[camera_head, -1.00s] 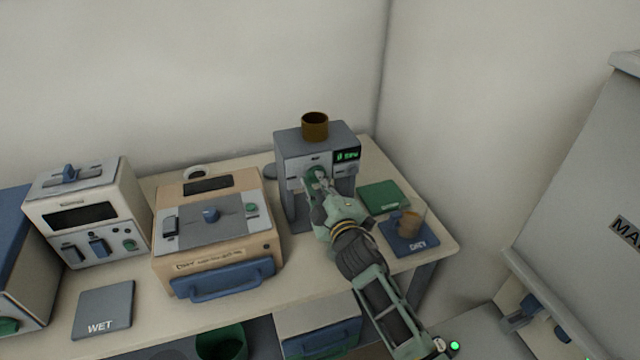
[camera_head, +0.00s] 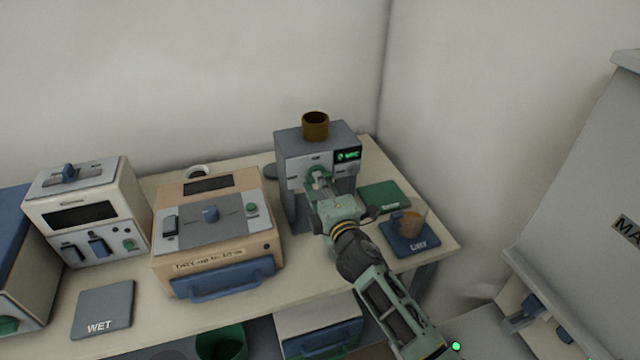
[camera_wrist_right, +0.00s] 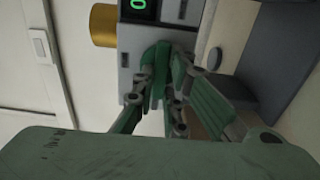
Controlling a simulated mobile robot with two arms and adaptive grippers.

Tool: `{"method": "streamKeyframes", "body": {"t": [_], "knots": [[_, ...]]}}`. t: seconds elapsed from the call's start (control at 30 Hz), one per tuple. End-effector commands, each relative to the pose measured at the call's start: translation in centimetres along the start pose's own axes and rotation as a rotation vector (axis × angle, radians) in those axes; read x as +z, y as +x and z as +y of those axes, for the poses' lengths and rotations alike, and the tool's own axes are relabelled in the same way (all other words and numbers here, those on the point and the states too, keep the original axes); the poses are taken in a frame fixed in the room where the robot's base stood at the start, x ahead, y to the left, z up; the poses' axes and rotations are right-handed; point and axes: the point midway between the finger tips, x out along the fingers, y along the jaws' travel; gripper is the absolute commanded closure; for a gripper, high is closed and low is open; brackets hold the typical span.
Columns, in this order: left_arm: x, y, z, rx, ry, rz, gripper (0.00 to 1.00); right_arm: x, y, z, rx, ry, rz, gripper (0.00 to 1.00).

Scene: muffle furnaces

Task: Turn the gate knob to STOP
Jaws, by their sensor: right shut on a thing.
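The grey machine (camera_head: 293,149) with a brown cup on top stands at the back right of the bench. Its small green display (camera_head: 347,155) is lit, and its text is too small to read surely. A green knob (camera_wrist_right: 157,58) is on its front panel. My right gripper (camera_head: 319,182) is at the front panel, and in the right wrist view its fingers are shut around the green knob. The fingers and hand hide much of the knob in the head view. The knob's markings cannot be read. My left gripper is not in view.
A tan box (camera_head: 226,258) with a blue handle stands left of the machine, beside a white device (camera_head: 80,190). A DRY mat (camera_head: 402,249) holding a brownish cup (camera_head: 412,222) and a green mat (camera_head: 378,192) lie right of my right arm. A WET mat (camera_head: 103,310) lies front left.

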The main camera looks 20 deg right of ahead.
Motion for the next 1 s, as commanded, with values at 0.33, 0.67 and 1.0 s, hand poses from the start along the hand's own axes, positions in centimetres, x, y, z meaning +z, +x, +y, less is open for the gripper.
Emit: {"method": "streamKeyframes", "body": {"t": [0.33,0.67,1.0], "knots": [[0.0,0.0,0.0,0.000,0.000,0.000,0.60,-0.1,-0.1,-0.3,-0.004,-0.007,0.002,0.88],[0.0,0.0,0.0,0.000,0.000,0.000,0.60,-0.1,0.0,-0.1,-0.002,-0.004,0.001,0.70],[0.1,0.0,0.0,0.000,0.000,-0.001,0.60,0.0,-1.5,-0.2,-0.002,-0.004,0.001,0.70]]}}
